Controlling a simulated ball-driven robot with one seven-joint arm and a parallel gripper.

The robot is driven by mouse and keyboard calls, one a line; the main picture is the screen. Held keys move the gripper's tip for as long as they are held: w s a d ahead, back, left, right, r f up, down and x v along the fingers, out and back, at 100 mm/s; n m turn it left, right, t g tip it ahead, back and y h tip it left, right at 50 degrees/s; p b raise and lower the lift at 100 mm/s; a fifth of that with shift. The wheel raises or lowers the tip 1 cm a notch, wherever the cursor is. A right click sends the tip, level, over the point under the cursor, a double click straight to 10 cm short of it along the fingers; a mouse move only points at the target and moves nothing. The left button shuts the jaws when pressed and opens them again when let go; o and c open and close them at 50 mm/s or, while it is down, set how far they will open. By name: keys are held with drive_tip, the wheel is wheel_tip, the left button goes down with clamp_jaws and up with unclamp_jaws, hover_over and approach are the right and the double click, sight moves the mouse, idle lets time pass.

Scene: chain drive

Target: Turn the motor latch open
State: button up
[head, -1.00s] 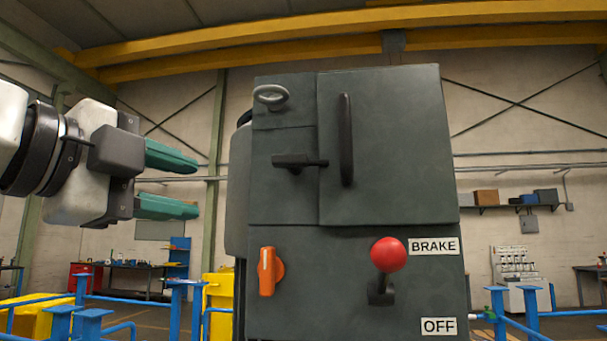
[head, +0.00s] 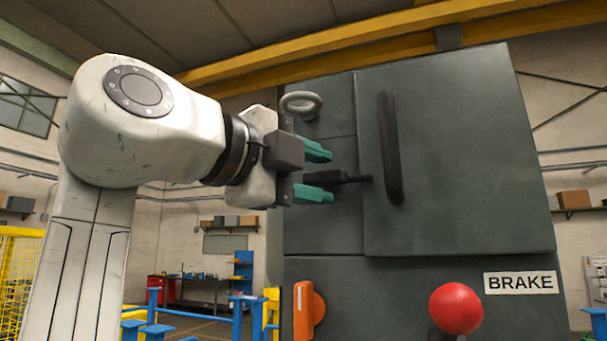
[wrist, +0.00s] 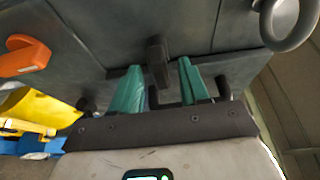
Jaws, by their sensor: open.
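A black latch handle (head: 345,179) lies level on the dark grey cabinet front, its tip reaching right over the edge of the large door (head: 460,150). My gripper (head: 326,174) is open, with one green finger above the handle and one below in the head view. The handle's left part is hidden behind the gripper. In the wrist view, the handle (wrist: 157,62) shows in the gap between the two fingertips (wrist: 160,75). Contact cannot be told. An upright black pull handle (head: 390,148) stands on the door.
A grey ring (head: 302,105) is above my gripper. An orange handle (head: 304,310) and a red brake knob (head: 456,308) are on the lower panel, near a BRAKE label (head: 520,282). Blue railings (head: 238,318) stand at the lower left.

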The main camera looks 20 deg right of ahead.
drive_tip(key=shift+x, duration=1.15)
drive_tip(key=shift+c, duration=0.3)
clamp_jaws()
